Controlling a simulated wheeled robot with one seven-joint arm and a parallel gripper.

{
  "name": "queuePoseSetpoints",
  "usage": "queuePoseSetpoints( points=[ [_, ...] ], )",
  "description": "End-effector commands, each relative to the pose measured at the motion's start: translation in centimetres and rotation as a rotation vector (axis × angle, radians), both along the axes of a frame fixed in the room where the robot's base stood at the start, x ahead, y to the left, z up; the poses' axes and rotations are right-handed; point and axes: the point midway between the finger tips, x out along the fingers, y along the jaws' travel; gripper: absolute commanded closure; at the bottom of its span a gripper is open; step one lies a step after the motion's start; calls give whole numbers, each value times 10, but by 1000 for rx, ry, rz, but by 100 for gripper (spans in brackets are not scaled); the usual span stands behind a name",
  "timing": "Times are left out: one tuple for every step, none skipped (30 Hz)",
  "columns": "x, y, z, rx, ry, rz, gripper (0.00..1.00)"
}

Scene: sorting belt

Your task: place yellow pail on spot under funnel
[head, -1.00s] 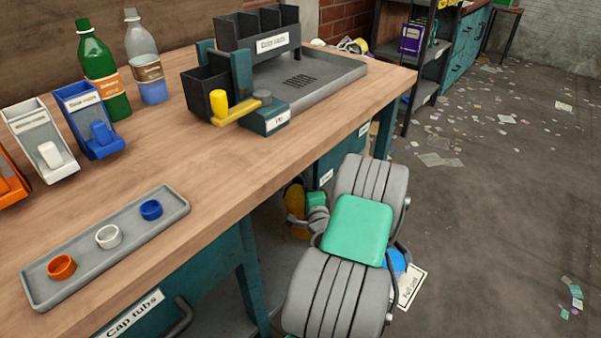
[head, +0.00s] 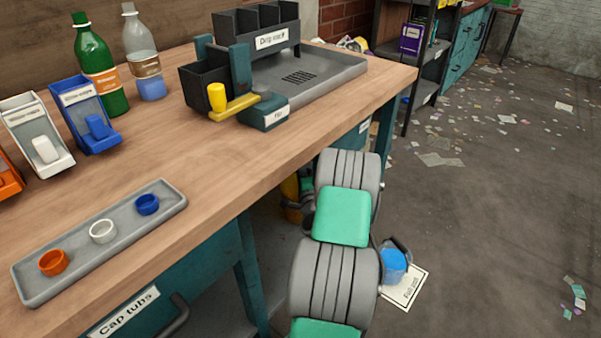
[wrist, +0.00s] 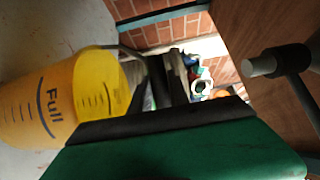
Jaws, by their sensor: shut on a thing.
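The yellow pail (wrist: 60,105), marked "Full", shows on its side in the turned wrist view, with its open mouth toward the right. My gripper (wrist: 166,80) is shut on the pail's thin handle, beside the mouth. In the head view, a small part of the yellow pail (head: 291,200) shows beneath the bench edge, mostly hidden behind my arm. My gripper is hidden there too. I cannot make out a funnel or the spot under it in either view.
The wooden bench (head: 240,170) stands close left of my arm. A blue pail (head: 394,266) stands on the floor right of my arm, by a white labelled sheet (head: 408,288). The floor further right is open, with scattered scraps. A grey rod (wrist: 285,75) shows in the wrist view.

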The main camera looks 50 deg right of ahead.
Motion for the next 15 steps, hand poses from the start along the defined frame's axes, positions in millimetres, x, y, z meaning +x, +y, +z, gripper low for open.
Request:
queuePoseSetpoints(
  points=[
    [0,-1,2,-3,-4,-1,100],
    [0,-1,0,-3,-4,-1,100],
    [0,-1,-1,-3,-4,0,100],
    [0,0,-3,0,0,0,77],
    [0,0,-3,1,1,0,74],
    [0,0,-3,1,1,0,71],
    [0,0,-3,1,1,0,69],
    [0,0,-3,1,1,0,66],
    [0,0,-3,1,1,0,63],
    [0,0,-3,1,1,0,60],
    [0,0,-3,1,1,0,58],
    [0,0,-3,1,1,0,57],
    [0,0,-3,1,0,0,57],
    [0,0,-3,1,0,0,57],
    [0,0,-3,1,0,0,57]
  ],
)
